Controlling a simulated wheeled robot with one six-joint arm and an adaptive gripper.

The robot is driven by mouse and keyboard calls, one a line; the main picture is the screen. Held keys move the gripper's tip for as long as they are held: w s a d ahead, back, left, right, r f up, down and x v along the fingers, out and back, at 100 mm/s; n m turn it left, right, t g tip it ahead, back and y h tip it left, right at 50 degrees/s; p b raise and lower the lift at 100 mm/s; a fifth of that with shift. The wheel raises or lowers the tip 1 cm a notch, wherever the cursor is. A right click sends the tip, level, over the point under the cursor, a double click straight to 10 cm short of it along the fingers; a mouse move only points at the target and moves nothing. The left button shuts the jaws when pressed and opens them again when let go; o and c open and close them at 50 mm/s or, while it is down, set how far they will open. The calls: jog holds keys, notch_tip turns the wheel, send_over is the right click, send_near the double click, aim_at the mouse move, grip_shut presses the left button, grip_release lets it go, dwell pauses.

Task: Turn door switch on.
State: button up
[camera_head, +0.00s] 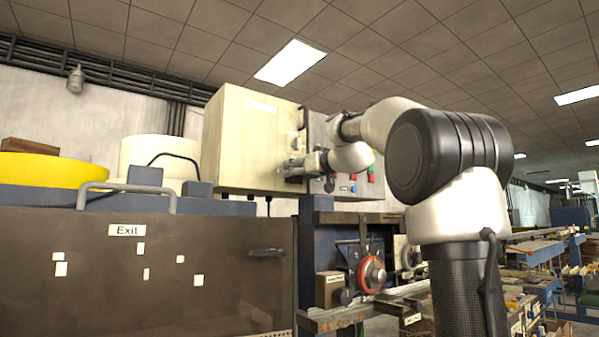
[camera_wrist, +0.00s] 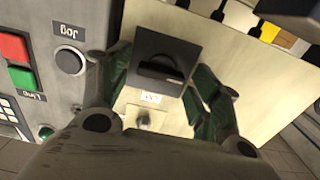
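A cream control cabinet (camera_head: 237,150) stands at the upper middle of the head view. My gripper (camera_head: 290,168) is at its side face, small in that view. In the wrist view my gripper (camera_wrist: 164,72) is open, with a green-padded finger on each side of a black rotary switch (camera_wrist: 160,70) on a dark square plate. I cannot tell whether the fingers touch the switch. A small white label (camera_wrist: 151,97) beside the plate is too small to read, so I cannot confirm it as the door switch.
A grey panel with a Jog button (camera_wrist: 70,61), a red button (camera_wrist: 13,47) and a green button (camera_wrist: 22,78) is close by in the wrist view. In the head view, a brown machine cover (camera_head: 130,285) with an Exit label stands below left, and a red handwheel (camera_head: 372,274) below the cabinet.

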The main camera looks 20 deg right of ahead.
jog(key=c, duration=0.8)
jog(key=shift+m, duration=0.3)
jog(key=m, duration=1.7)
jog(key=shift+d+f, duration=0.2)
jog(key=shift+f, duration=0.1)
jog(key=shift+m, duration=0.3)
